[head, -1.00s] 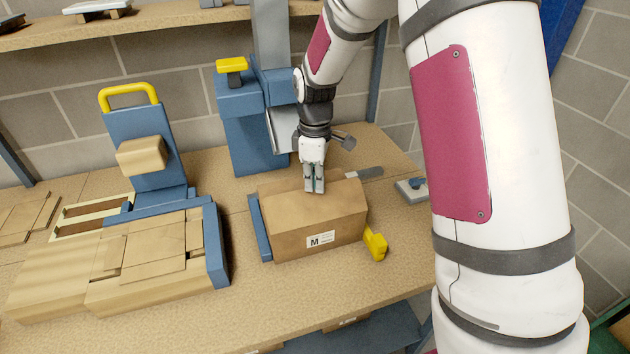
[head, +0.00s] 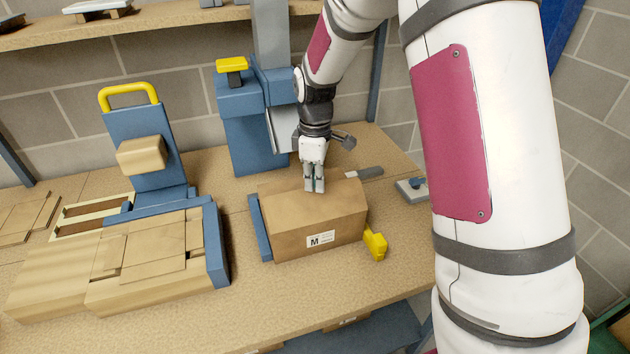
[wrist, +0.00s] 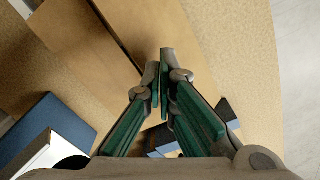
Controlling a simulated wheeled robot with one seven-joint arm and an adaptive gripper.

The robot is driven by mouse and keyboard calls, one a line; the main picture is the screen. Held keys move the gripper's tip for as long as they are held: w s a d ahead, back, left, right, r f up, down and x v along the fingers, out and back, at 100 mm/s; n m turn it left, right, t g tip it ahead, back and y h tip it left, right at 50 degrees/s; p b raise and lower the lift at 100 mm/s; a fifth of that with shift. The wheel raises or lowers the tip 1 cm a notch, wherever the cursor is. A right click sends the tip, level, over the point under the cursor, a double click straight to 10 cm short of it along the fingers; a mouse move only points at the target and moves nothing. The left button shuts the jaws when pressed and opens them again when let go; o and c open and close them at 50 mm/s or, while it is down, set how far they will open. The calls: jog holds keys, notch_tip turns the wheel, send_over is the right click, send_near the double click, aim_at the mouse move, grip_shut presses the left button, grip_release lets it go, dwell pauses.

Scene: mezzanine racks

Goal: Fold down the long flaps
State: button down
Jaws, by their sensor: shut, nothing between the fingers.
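A brown cardboard box (head: 315,235) with a white label marked M stands on the bench. Its top flaps (head: 340,197) lie over the opening and look slightly peaked rather than quite flat. My gripper (head: 314,190) points down over the middle of the box top, with its fingertips at or very near the flaps; I cannot tell whether they touch. In the wrist view, the shut, empty fingers (wrist: 163,78) are over the cardboard, and a dark line runs between two flap panels (wrist: 75,45). The far side of the box top is partly hidden behind my gripper.
A blue stop (head: 260,228) stands at the box's left side and a yellow clamp (head: 375,243) at its right. A blue column station (head: 245,125) stands behind. Flat cardboard blanks (head: 150,260) and a yellow-handled blue fixture (head: 140,150) are to the left. The bench front is clear.

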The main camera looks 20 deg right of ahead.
aim_at(315, 196)
jog(key=shift+f, duration=0.1)
jog(key=shift+f, duration=0.35)
jog(key=shift+f, duration=0.7)
jog(key=shift+f+b, duration=0.4)
jog(key=shift+f, duration=1.5)
jog(key=shift+r+p, duration=0.85)
jog(key=shift+r, duration=4.25)
